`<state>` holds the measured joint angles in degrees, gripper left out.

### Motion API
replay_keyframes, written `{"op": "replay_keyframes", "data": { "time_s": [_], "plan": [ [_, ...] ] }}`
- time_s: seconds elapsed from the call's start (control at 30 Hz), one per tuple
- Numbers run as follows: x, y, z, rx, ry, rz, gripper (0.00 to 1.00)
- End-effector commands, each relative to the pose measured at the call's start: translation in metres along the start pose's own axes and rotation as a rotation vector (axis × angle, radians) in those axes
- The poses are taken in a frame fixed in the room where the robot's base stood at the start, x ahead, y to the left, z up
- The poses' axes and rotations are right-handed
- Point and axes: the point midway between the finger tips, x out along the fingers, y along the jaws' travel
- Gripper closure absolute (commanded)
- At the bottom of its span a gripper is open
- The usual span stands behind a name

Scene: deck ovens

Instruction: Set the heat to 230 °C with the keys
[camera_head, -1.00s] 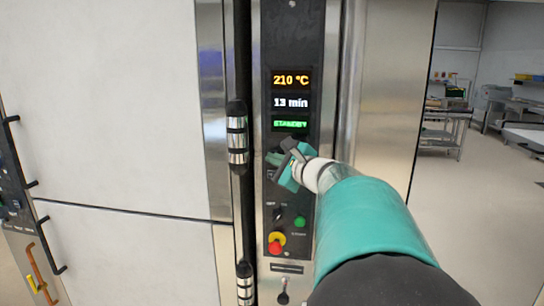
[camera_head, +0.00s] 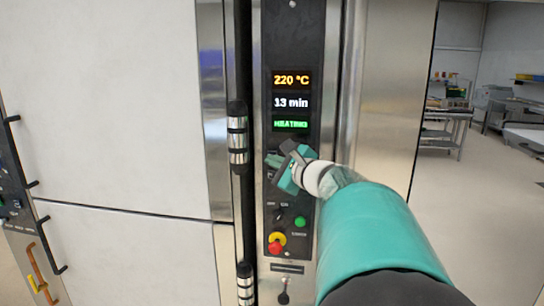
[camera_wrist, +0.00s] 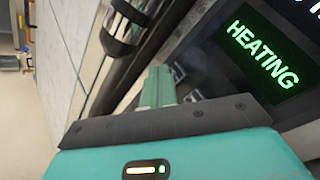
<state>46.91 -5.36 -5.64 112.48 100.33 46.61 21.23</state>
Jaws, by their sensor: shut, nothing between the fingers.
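The oven's control panel (camera_head: 288,55) is a tall black strip. Its heat display (camera_head: 291,80) reads 220 °C in orange, the time display (camera_head: 291,103) reads 13 min, and the status display (camera_head: 291,125) reads HEATING in green. HEATING also shows large in the wrist view (camera_wrist: 262,54). My gripper (camera_head: 272,160) is shut and empty, in front of the key area below the displays. In the wrist view its teal fingers (camera_wrist: 158,88) are together beside a few small dark keys (camera_wrist: 190,97). The gripper hides most keys; I cannot tell whether the fingertips touch one.
Below are a green button (camera_head: 300,222), a red knob on a yellow ring (camera_head: 276,244) and small switches. A dark vertical door handle (camera_head: 237,135) with metal bands stands close left of the panel. Open floor (camera_head: 475,220) lies at the right.

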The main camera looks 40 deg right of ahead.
Motion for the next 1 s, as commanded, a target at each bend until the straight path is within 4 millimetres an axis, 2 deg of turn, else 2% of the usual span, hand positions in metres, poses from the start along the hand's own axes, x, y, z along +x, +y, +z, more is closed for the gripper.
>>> {"op": "replay_keyframes", "data": {
  "time_s": [1.0],
  "plan": [
    [0.0059,-0.0047,-0.0037,0.000,0.000,0.000,1.00]
  ]
}}
